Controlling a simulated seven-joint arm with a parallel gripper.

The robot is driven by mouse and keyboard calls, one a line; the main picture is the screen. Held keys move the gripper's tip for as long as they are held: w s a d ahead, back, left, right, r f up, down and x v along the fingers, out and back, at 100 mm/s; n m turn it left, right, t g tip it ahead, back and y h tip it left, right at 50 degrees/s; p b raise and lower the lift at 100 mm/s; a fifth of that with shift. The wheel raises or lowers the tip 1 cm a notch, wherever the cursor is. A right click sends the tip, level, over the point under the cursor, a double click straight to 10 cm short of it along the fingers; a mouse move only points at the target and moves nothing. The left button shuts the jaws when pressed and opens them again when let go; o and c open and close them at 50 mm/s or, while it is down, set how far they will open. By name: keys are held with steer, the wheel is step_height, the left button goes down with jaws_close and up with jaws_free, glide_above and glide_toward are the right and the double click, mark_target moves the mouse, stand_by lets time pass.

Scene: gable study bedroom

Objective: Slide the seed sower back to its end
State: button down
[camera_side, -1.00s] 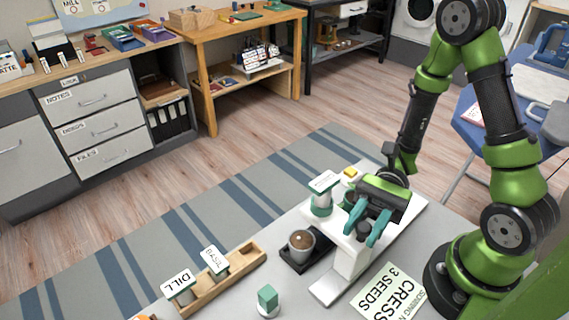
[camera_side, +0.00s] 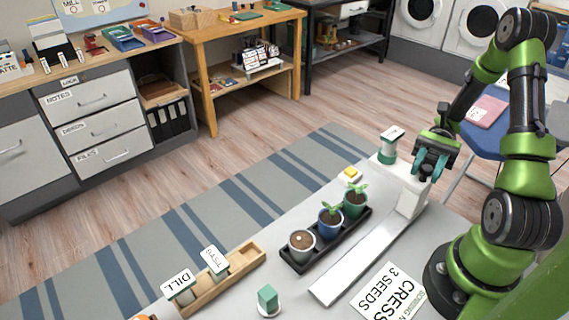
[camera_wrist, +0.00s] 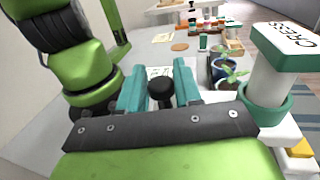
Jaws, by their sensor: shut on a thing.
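The white seed sower (camera_side: 408,183) stands at the far right end of its white rail (camera_side: 350,270) in the side view. It carries a seed canister (camera_side: 388,147), labelled CRESS in the wrist view (camera_wrist: 270,85), in a teal holder. My gripper (camera_side: 427,170) is at the sower, its teal fingers on either side of the sower's black knob (camera_wrist: 160,90) in the wrist view. The fingers are shut on the knob.
A wooden rack (camera_side: 225,280) with canisters labelled DILL and BASIL stands at the front left. A teal block on a round white base (camera_side: 268,299) and a CRESS 3 SEEDS card (camera_side: 390,294) lie on the table. A yellow item (camera_side: 351,174) is near the sower. The rail's near length is clear.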

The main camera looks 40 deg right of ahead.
steer(key=shift+d, duration=0.6)
steer(key=c, duration=1.1)
jaws_free()
steer(key=shift+o, duration=1)
steer(key=v, duration=0.7)
steer(key=shift+d, duration=0.2)
